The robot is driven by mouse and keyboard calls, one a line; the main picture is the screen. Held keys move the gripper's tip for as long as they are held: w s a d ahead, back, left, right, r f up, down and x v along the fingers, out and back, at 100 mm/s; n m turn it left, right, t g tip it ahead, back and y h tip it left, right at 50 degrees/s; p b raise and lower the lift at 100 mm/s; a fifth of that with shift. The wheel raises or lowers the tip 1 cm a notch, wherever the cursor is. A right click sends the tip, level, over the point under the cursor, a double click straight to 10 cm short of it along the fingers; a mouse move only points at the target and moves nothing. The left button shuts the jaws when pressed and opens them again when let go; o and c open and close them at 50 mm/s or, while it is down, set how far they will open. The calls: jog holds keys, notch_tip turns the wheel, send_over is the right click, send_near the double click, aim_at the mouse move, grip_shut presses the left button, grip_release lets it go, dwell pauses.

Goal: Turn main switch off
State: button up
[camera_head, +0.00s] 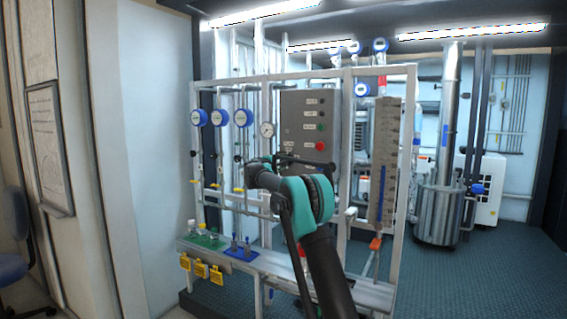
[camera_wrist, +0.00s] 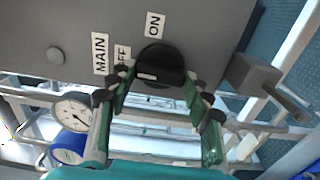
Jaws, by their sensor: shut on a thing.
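The main switch (camera_wrist: 160,60) is a round black rotary knob with a raised bar handle on a grey panel in the wrist view. Labels MAIN, OFF (partly covered) and ON stand around it. The bar lies roughly across the picture, and I cannot tell for sure which label it points to. My gripper (camera_wrist: 158,80) has its green fingers with black pads on either side of the bar, shut on it. In the head view my arm reaches to the lower part of the grey control box (camera_head: 300,110), hiding the switch there.
A grey block with a lever (camera_wrist: 250,75) juts out right of the switch. A gauge (camera_wrist: 74,113) and pipes lie below the panel. Red button (camera_head: 320,146) and green button (camera_head: 321,126) sit on the box. A white frame (camera_head: 402,150) surrounds it.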

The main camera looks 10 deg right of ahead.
jog(key=shift+a+n, duration=0.1)
jog(key=shift+n, duration=0.2)
jog(key=o, duration=1.2)
jog(key=shift+c, duration=0.2)
jog(key=v, duration=1.2)
